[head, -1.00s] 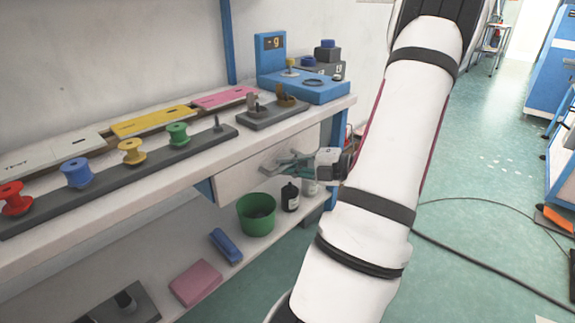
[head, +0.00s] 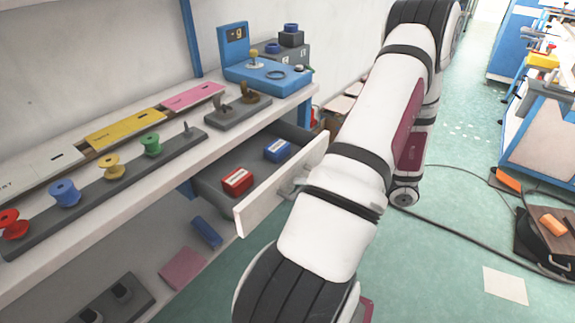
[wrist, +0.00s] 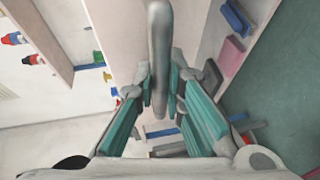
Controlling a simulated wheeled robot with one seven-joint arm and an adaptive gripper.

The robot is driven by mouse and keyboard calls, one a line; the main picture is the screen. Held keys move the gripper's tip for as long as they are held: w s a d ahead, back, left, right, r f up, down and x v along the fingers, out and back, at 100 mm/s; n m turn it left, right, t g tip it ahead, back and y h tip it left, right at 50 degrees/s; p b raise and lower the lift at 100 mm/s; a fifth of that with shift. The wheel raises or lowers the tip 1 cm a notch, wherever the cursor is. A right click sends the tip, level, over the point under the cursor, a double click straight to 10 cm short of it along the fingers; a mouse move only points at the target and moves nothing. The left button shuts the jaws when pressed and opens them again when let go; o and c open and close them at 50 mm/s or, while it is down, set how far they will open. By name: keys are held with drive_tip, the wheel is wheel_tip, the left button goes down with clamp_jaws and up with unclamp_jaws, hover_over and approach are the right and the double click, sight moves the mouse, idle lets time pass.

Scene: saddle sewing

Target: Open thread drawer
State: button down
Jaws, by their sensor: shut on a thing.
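The thread drawer (head: 258,203) under the bench is pulled out, its inside showing in the head view. A red box (head: 237,182) and a blue box (head: 277,150) lie in it. In the wrist view the drawer's pale front (wrist: 118,35) carries a grey bar handle (wrist: 160,45). My gripper (wrist: 162,88) has its teal fingers on either side of the handle and is shut on it. In the head view my arm hides most of the gripper, and only a bit of the handle area shows beside the drawer front.
The bench top holds a rack (head: 110,185) of coloured spools, a yellow panel (head: 125,128) and a blue device (head: 265,75). A lower shelf with a pink block (head: 183,268) lies below the drawer. Green floor (head: 430,260) is open to the right, with a cable across it.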

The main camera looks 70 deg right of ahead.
drive_tip(key=shift+s+a+p, duration=0.25)
drive_tip(key=shift+s+p, duration=0.05)
drive_tip(key=shift+s, duration=0.65)
drive_tip(key=shift+s+a+p, duration=0.2)
drive_tip(key=shift+s+p, duration=0.15)
drive_tip(key=shift+s, duration=0.65)
drive_tip(key=shift+s+a+p, duration=0.25)
drive_tip(key=shift+s+p, duration=0.05)
drive_tip(key=shift+s, duration=0.65)
drive_tip(key=c, duration=1.7)
unclamp_jaws()
drive_tip(key=shift+o, duration=0.2)
drive_tip(key=shift+s, duration=0.1)
drive_tip(key=v, duration=1.2)
